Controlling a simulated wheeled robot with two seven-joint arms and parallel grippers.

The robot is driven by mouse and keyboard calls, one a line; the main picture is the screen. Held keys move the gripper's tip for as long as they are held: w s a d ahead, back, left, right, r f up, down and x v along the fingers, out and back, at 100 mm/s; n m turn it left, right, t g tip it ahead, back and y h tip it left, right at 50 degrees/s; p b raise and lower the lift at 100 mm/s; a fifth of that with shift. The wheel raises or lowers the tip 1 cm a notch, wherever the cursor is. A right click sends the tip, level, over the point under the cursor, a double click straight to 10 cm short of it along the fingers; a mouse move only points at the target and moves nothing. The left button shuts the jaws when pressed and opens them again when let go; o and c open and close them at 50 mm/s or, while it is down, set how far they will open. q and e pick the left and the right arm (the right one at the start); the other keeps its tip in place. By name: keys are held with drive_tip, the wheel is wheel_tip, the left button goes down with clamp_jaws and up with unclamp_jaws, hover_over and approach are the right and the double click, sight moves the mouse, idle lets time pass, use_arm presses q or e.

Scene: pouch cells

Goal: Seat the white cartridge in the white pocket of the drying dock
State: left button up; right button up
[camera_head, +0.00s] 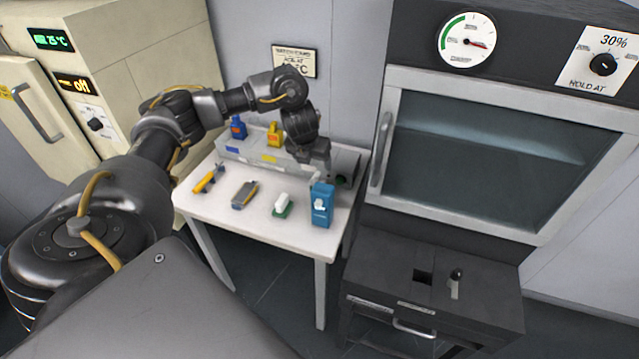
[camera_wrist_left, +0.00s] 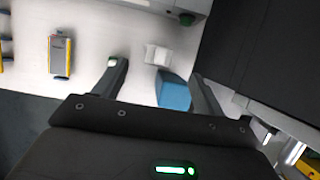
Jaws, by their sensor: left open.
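The drying dock (camera_head: 235,150) is a long grey block at the back of the white table. A blue cartridge (camera_head: 238,128) and a yellow cartridge (camera_head: 274,134) stand upright in it. My left arm covers its right part, so I cannot make out the white pocket. In the left wrist view, a small white block (camera_wrist_left: 157,54), apparently the white cartridge, sits on the table between the dock edge and a blue box (camera_wrist_left: 173,92). My left gripper (camera_head: 318,174) hides it in the head view. That gripper is open and empty above the table, its fingers pointing down. My right gripper is out of view.
Along the table's front lie a yellow tool (camera_head: 207,179), a grey yellow-edged device (camera_head: 244,194) and a white-and-green item (camera_head: 283,204); the blue box (camera_head: 322,204) stands right of them. A dark round green item (camera_wrist_left: 187,19) is near the dock. A dark oven (camera_head: 480,160) borders the right.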

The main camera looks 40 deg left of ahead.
sight(317, 174)
use_arm(q)
drive_tip(key=x, duration=0.2)
drive_tip(key=shift+f+b, duration=0.4)
drive_tip(key=shift+f, duration=0.05)
drive_tip(key=shift+x, duration=1.1)
drive_tip(key=shift+w, duration=0.2)
drive_tip(key=shift+f, duration=0.15)
drive_tip(key=p+x, duration=0.1)
drive_tip(key=x, duration=0.4)
drive_tip(key=shift+p, duration=0.4)
clamp_jaws()
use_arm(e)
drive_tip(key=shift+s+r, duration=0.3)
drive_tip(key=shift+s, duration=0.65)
